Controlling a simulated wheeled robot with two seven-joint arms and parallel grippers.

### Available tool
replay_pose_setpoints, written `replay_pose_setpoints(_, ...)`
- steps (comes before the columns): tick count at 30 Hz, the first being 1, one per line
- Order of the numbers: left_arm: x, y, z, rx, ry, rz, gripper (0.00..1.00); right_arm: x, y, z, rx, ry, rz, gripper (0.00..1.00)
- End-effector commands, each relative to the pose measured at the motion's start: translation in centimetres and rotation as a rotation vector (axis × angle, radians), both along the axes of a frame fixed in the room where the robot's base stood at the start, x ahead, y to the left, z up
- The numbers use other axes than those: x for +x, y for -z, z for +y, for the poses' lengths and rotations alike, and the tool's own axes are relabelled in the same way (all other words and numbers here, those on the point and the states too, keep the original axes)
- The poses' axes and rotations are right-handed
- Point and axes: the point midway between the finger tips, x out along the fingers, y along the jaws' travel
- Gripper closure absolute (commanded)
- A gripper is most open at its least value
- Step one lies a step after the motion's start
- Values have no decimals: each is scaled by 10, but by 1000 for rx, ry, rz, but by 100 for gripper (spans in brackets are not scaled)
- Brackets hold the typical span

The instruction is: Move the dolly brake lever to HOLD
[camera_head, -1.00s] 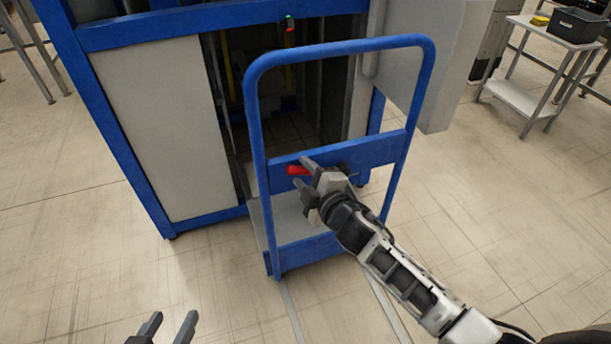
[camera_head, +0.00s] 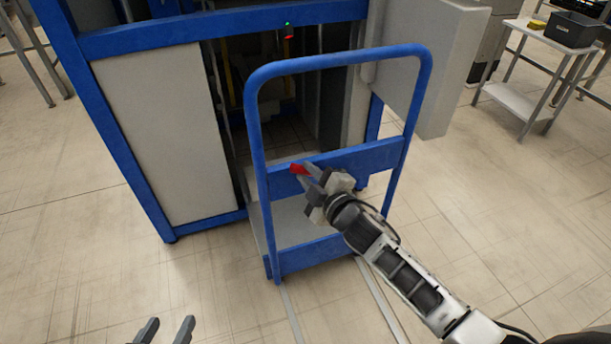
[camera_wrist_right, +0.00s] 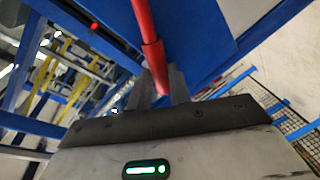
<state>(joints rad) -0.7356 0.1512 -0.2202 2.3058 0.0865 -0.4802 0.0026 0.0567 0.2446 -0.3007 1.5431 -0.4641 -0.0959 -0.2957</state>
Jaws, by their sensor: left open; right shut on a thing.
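The blue dolly (camera_head: 340,160) stands upright in front of the blue-framed machine opening. Its red brake lever (camera_head: 298,168) shows at the left part of the dolly's middle crossbar. My right gripper (camera_head: 311,180) is at the crossbar and shut on the lever. In the right wrist view the red lever (camera_wrist_right: 148,40) runs down between the fingers of my right gripper (camera_wrist_right: 158,85). I cannot read any HOLD marking. My left gripper (camera_head: 166,330) is open and empty at the bottom edge, away from the dolly.
The machine (camera_head: 160,140) stands close behind the dolly, with a grey box (camera_head: 425,70) at its right side. A side table (camera_head: 545,35) with a dark bin (camera_head: 575,28) stands at the far right. The floor left of the dolly is clear.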

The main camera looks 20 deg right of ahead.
Motion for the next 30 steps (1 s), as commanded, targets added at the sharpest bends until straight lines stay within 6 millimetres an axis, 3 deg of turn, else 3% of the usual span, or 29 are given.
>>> replay_pose_setpoints(15,4,-14,0,-6,-11,40,55,1,-39,-42,483,2,17,100)
replay_pose_setpoints(30,2,-11,1,-7,-13,54,55,3,-51,-86,894,3,31,100)
